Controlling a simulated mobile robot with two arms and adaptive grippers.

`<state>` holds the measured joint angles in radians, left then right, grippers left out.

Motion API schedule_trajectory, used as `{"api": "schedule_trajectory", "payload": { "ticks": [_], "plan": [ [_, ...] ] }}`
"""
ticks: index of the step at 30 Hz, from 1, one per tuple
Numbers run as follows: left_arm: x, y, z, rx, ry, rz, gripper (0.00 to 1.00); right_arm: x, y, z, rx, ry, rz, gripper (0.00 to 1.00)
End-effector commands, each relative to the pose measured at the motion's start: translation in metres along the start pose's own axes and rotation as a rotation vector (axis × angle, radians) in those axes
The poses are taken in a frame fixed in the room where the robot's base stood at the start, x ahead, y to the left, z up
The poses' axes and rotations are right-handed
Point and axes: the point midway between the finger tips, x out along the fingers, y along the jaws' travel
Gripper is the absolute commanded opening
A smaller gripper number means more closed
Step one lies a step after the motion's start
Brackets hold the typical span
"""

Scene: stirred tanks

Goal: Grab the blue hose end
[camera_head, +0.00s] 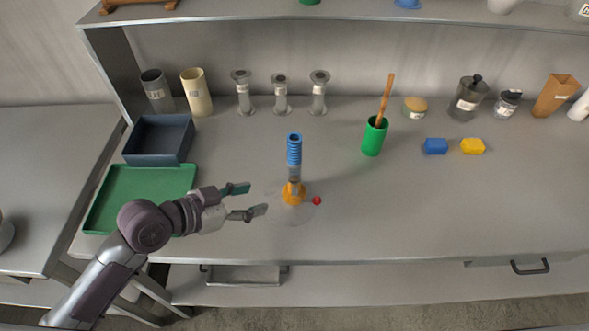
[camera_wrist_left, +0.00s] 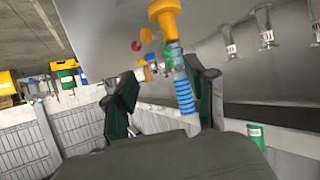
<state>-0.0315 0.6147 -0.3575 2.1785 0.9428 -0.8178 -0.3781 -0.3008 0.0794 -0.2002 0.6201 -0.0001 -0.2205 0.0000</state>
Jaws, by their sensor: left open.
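The blue ribbed hose end (camera_head: 294,150) stands upright on a grey stem above an orange base (camera_head: 293,194), mid-table. A faint clear outline surrounds the base; I cannot tell its shape. My left gripper (camera_head: 257,198) is open and empty, left of the orange base, lower in the picture than the hose and apart from it. In the left wrist view the blue hose (camera_wrist_left: 184,92) shows between the open fingers of the left gripper (camera_wrist_left: 168,84), closer to the right-hand finger. My right gripper is not in view.
A green tray (camera_head: 100,205) and dark bin (camera_head: 130,152) are at left. A green cup (camera_head: 372,140) with a brown stick stands right, near blue (camera_head: 435,146) and yellow (camera_head: 472,146) blocks. The front right is clear.

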Motion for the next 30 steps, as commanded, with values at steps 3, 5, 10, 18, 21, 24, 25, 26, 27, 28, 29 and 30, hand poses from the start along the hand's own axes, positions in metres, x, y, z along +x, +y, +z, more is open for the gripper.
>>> {"api": "schedule_trajectory", "payload": {
  "ticks": [3,5,10,18,21,24,25,26,27,28,29,30],
  "plan": [
    [-0.002,-0.017,-0.020,0.024,0.067,0.011,0.56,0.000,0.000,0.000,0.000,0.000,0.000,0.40],
    [-0.001,-0.020,-0.025,0.024,0.086,0.014,0.56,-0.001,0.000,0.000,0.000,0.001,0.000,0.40],
    [0.020,-0.021,-0.033,0.018,0.099,0.017,0.56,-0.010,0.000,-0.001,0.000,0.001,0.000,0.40],
    [0.070,-0.020,-0.035,0.020,0.095,0.016,0.56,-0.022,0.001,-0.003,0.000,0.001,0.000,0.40],
    [0.079,-0.020,-0.035,0.021,0.095,0.016,0.56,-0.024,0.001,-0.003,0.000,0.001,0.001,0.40],
    [0.084,-0.019,-0.035,0.022,0.095,0.016,0.56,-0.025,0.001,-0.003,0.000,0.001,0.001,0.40],
    [0.086,-0.019,-0.035,0.021,0.095,0.016,0.56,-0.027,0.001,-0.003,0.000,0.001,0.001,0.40],
    [0.089,-0.020,-0.035,0.020,0.094,0.016,0.56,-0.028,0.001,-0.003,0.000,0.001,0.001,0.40],
    [0.093,-0.020,-0.035,0.019,0.094,0.017,0.56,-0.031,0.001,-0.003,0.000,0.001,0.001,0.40],
    [0.097,-0.019,-0.035,0.018,0.093,0.018,0.56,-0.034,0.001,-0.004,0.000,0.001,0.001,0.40],
    [0.101,-0.020,-0.035,0.018,0.092,0.017,0.56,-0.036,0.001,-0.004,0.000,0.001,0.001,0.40],
    [0.107,-0.020,-0.035,0.017,0.094,0.017,0.56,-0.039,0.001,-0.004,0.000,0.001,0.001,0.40]
  ]
}}
